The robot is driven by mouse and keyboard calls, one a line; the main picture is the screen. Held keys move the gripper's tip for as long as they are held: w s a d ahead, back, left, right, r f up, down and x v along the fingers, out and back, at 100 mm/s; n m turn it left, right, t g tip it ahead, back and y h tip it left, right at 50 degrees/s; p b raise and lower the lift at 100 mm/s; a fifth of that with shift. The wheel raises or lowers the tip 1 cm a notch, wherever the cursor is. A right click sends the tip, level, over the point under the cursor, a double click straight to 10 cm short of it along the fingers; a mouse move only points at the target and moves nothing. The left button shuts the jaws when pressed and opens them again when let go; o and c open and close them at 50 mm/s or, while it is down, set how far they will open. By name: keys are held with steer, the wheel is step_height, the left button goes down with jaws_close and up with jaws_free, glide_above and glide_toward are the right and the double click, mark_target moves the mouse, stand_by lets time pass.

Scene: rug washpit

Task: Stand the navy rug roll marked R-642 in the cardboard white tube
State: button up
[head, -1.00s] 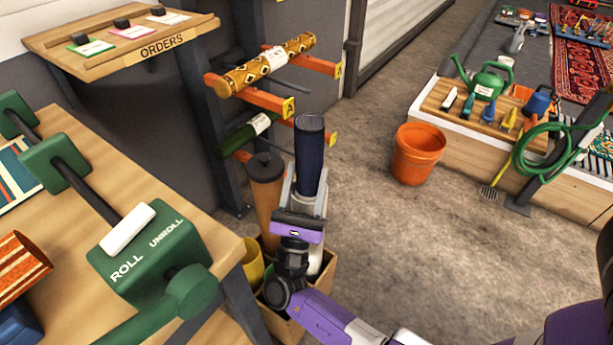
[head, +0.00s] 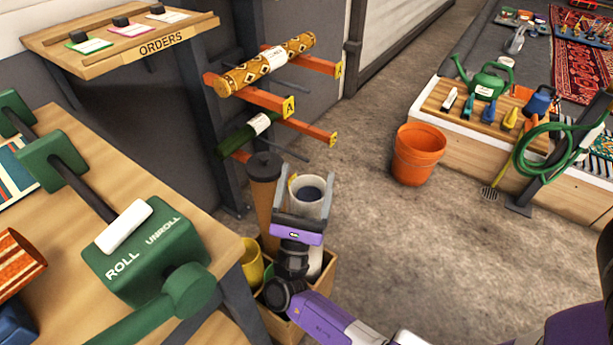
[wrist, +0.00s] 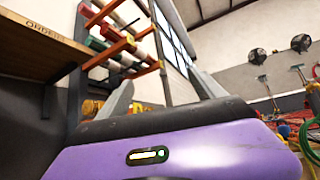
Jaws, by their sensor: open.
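The navy rug roll (head: 309,194) stands inside the white tube (head: 309,211), with only its round dark top showing, down within the tube's rim. Its R-642 mark is hidden. My gripper (head: 304,182) is open at the tube's mouth, with one finger on either side of it. In the wrist view my gripper (wrist: 163,92) shows its two fingers apart with nothing held between them. The tube's lower part is largely hidden behind my gripper and wrist.
A wooden crate (head: 325,275) holds the tubes, including a capped brown tube (head: 264,200) and a yellow one (head: 251,262). Orange rack arms (head: 305,130) jut out behind. The green-cranked bench is left.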

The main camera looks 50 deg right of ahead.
step_height(320, 180, up, 20)
steer(key=p, duration=0.6)
stand_by(0.9)
